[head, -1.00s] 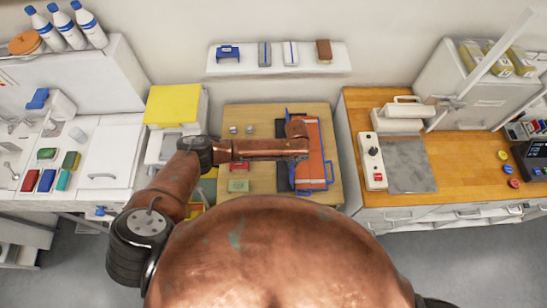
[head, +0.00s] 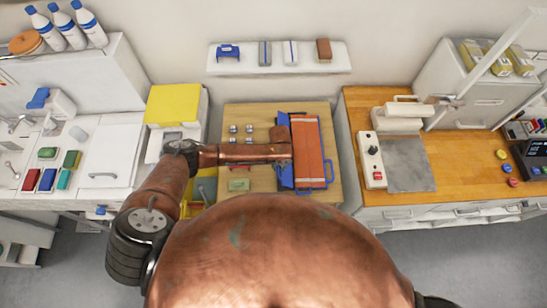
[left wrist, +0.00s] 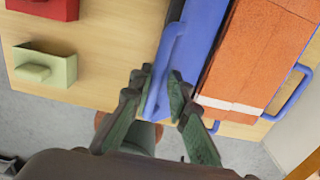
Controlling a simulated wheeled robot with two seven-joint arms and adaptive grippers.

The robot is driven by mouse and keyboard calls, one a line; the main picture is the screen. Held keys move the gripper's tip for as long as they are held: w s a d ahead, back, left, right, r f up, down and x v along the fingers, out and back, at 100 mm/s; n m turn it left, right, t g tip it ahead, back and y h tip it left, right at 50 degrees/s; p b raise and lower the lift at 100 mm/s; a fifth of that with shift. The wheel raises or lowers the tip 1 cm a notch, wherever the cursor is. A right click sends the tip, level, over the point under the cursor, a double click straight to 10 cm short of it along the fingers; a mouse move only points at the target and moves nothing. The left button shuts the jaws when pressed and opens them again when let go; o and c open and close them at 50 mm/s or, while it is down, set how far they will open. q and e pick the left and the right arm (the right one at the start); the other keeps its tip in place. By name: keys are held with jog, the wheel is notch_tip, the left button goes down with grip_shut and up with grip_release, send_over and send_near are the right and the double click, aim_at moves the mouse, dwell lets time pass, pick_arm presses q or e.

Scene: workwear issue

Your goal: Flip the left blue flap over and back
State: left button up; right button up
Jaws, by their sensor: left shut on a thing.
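The left blue flap (head: 286,182) lies to the left of the folded orange garment (head: 308,155) on the wooden table, partly hidden under my left forearm. In the left wrist view the flap (left wrist: 205,25) runs beside the orange cloth (left wrist: 255,50), and its blue loop handle (left wrist: 166,62) stands on its left edge. My left gripper (left wrist: 158,82) is shut on that handle, one finger on each side. In the head view its fingers are hidden beneath my arm. A blue handle (head: 330,172) shows on the garment's right side. My right gripper is not in view.
A green open box (head: 239,185) and several small metal items (head: 241,135) are on the table (head: 262,112) to the left. A red box (left wrist: 45,8) shows in the left wrist view. A yellow-topped unit (head: 174,104) stands left of the table, a wooden counter (head: 430,115) to the right.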

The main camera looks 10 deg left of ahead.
aim_at(274, 175)
pick_arm(q)
jog(key=shift+o, duration=0.4)
jog(key=shift+s+a+f+b, duration=0.15)
jog(key=shift+a+f+b, duration=0.2)
jog(key=shift+a+f, duration=0.6)
jog(key=shift+a+f+b, duration=0.3)
jog(key=shift+f+b, duration=0.05)
jog(key=shift+f, duration=0.25)
grip_shut()
jog(key=shift+c, duration=0.7)
grip_release()
jog(key=shift+d+f+b, duration=0.15)
jog(key=shift+f+b, duration=1)
jog(key=shift+f, duration=0.25)
jog(key=shift+d+f+b, duration=0.1)
jog(key=shift+f+b, duration=0.45)
jog(key=shift+f, duration=0.2)
jog(key=o, duration=0.4)
jog(key=shift+d, duration=0.1)
